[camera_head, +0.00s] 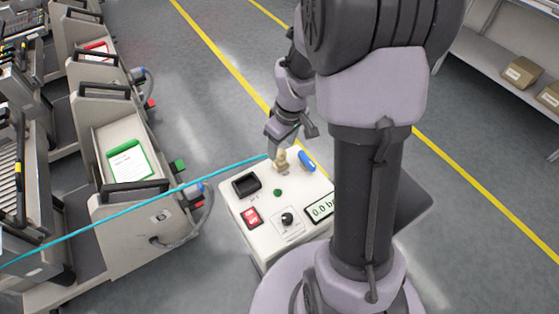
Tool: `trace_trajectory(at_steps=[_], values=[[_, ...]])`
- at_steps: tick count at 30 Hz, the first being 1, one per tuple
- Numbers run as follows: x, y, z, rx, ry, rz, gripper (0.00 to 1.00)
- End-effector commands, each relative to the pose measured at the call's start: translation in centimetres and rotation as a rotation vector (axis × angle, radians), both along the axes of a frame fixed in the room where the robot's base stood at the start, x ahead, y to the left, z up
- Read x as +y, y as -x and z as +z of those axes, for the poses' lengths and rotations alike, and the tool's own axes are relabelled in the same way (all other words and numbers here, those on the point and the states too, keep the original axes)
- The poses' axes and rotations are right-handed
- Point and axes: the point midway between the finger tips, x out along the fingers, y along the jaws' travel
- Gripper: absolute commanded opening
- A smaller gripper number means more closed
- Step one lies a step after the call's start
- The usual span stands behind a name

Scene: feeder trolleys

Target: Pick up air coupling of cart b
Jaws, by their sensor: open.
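A small brass-coloured fitting (281,162) stands on the top of a white control box (262,228), near its back edge. A thin cyan hose (130,212) runs from beside it across the floor and over a trolley to the left edge. My gripper (288,134) is open, directly above and behind the fitting; I cannot tell if it touches it. No label tells me which trolley is cart b. On the nearest trolley's (122,228) right side are a blue-grey connector (196,190) and a looped grey cable (186,238).
The box also carries a blue handle (307,160), a black socket (246,184), a red switch (251,217), a black knob (287,218) and a display reading 0.0 (320,209). More trolleys line the left. A shelf (500,60) with cardboard boxes stands at right. Floor behind the box is clear.

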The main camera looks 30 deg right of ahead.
Motion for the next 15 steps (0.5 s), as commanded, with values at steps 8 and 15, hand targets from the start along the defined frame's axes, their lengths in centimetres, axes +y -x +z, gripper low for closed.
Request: trace_trajectory(at_steps=[8, 15], values=[[0.1, -0.5, -4.4, 0.001, -0.001, 0.0, 0.58], [0.2, -0.8, -5.3, -0.001, 0.001, 0.0, 0.58]])
